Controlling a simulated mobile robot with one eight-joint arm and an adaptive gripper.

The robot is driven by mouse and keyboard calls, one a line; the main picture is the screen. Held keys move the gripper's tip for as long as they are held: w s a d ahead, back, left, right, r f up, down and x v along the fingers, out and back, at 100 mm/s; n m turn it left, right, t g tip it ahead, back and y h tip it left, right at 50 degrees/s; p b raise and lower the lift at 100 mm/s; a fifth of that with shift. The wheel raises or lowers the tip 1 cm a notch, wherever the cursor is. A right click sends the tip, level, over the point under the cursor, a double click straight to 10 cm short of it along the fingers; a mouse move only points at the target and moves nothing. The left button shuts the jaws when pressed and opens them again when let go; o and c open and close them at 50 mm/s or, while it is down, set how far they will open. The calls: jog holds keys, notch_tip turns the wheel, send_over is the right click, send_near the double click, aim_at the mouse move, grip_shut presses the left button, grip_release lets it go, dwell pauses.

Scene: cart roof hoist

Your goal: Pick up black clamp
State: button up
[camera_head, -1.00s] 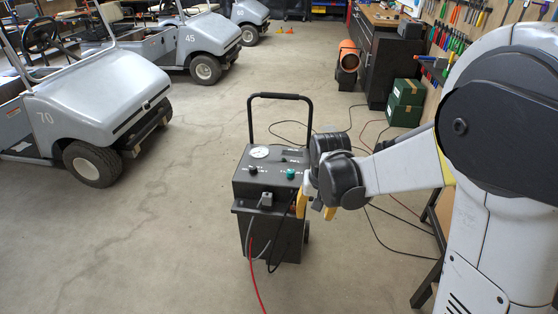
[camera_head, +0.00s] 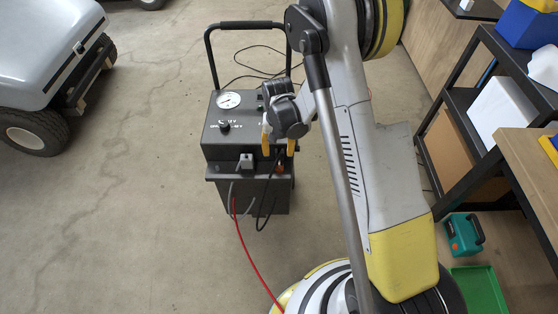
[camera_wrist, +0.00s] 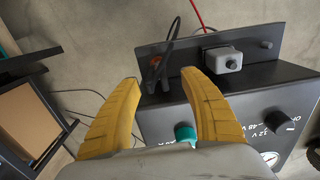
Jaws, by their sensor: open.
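The black clamp appears to be the dark piece (camera_wrist: 165,78) at the end of a black cable, by the charger's ledge in the wrist view; its outline is hard to make out. A small orange-brown part (camera_wrist: 154,64) sits against it. My gripper (camera_wrist: 158,77) is open, with its yellow fingertips either side of this spot and nothing visibly gripped. In the head view my gripper (camera_head: 279,143) is over the front right of the charger (camera_head: 222,142), and the clamp is largely hidden behind it.
A grey block (camera_wrist: 222,61) with a dark knob sits beside the clamp on the ledge. A red cable (camera_head: 245,245) runs from the charger across the floor. A grey cart (camera_head: 45,55) is at left, a black shelf rack (camera_head: 490,70) at right. Floor at lower left is clear.

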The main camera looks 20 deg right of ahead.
aim_at(279, 159)
jog(key=f+b, duration=0.1)
jog(key=f, duration=0.1)
jog(key=f+b, duration=0.2)
jog(key=f, duration=0.1)
jog(key=shift+d+f, duration=0.25)
jog(key=shift+f, duration=0.1)
jog(key=shift+r, duration=0.1)
grip_shut()
